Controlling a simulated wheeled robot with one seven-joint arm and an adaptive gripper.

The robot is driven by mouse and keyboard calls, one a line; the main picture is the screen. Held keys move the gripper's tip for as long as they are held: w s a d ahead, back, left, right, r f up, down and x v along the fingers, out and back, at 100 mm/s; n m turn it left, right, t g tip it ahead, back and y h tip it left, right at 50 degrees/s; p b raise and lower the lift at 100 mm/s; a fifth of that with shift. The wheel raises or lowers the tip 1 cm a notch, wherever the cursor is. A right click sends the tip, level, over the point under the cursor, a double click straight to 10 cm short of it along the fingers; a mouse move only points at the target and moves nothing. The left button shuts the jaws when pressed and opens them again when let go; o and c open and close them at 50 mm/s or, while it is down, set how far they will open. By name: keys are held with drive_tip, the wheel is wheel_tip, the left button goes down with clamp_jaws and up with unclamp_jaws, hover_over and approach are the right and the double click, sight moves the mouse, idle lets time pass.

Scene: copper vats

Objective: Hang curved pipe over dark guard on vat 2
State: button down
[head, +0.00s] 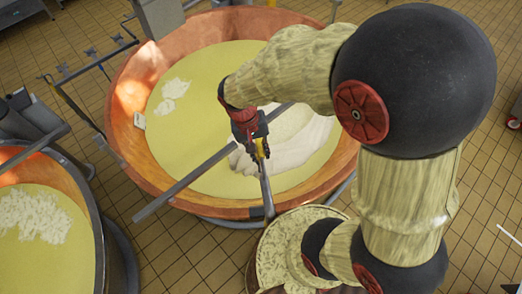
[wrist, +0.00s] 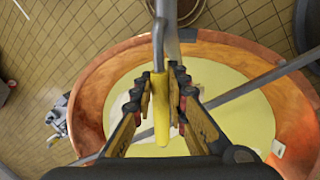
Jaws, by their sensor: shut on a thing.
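My gripper (head: 260,148) is over the large copper vat (head: 126,160) in the head view. In the wrist view my gripper (wrist: 164,82) is shut on the yellow grip (wrist: 161,118) of a curved pipe. The pipe's grey part (wrist: 158,35) reaches away beyond the fingertips and bends near the top edge. In the head view the pipe (head: 267,198) points down towards the vat's near rim. A dark rail (head: 80,113) with several fittings runs along the vat's left side; I cannot tell whether it is the dark guard.
A long grey bar (head: 185,180) crosses the vat below my gripper. The vat holds yellow liquid with pale curds. A second vat (head: 99,230) stands at the lower left. A small pale tag (head: 139,121) sits on the large vat's inner left wall. Tiled floor (head: 180,250) is open between the vats.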

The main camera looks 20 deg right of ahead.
drive_tip(key=shift+w+f, duration=0.3)
drive_tip(key=shift+f, duration=0.5)
drive_tip(key=shift+w+d+f+b, duration=0.15)
drive_tip(key=shift+w+f, duration=0.1)
drive_tip(key=shift+f, duration=0.85)
drive_tip(key=shift+w+d+f+b, duration=0.15)
drive_tip(key=shift+w+f, duration=0.1)
drive_tip(key=shift+f, duration=0.9)
drive_tip(key=shift+w+f+b, duration=0.15)
drive_tip(key=shift+w+f, duration=0.1)
drive_tip(key=shift+f, duration=0.85)
drive_tip(key=shift+g, duration=0.3)
drive_tip(key=shift+w+d+f+b, duration=0.25)
drive_tip(key=shift+w+f+b, duration=0.55)
drive_tip(key=shift+f+b, duration=1.75)
drive_tip(key=shift+w+d+f+b, duration=0.2)
drive_tip(key=shift+w+f+b, duration=0.85)
drive_tip(key=shift+f, duration=2.7)
drive_tip(key=shift+w+d+f+b, duration=0.25)
drive_tip(key=shift+w+f+b, duration=0.35)
drive_tip(key=shift+f+b, duration=2)
drive_tip(key=shift+f+p, duration=0.55)
